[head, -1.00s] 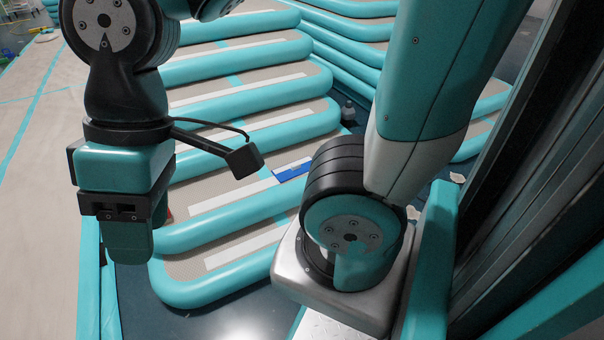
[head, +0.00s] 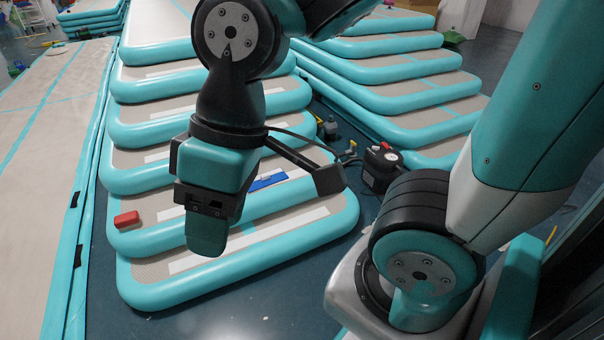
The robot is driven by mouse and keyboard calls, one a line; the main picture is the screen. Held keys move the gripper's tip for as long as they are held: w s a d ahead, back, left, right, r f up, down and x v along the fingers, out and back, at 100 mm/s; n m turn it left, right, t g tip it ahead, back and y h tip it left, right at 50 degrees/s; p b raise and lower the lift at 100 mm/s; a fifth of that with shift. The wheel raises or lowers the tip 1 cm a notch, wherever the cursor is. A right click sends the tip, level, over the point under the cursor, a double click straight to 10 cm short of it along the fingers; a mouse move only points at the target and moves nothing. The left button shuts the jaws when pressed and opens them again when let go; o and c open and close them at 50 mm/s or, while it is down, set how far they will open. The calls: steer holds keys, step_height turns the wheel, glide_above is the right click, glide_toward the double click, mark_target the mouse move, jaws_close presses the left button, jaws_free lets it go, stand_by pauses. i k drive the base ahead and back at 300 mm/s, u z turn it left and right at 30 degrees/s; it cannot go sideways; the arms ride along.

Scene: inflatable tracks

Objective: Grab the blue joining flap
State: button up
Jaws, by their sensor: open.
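The blue joining flap (head: 268,181) is a small flat blue strip with a paler edge. It lies on the beige top of a teal-edged inflatable track, just right of my gripper in the picture. My gripper (head: 207,236) points down over the nearest tracks, and the flap is outside it. The jaws are open and nothing shows between them. They are seen nearly edge-on, so their gap is hidden. My arm's side bracket passes close to the flap in the picture.
A red block (head: 126,219) sits on a track at the left. A black pump (head: 381,166) stands on the dark floor to the right. Stacked inflatable tracks (head: 400,73) stand at the back right. A long beige track (head: 52,120) runs along the left. Dark floor (head: 240,300) is clear in front.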

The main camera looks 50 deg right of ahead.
mark_target(270, 177)
steer(key=z, duration=0.25)
steer(key=i, duration=1)
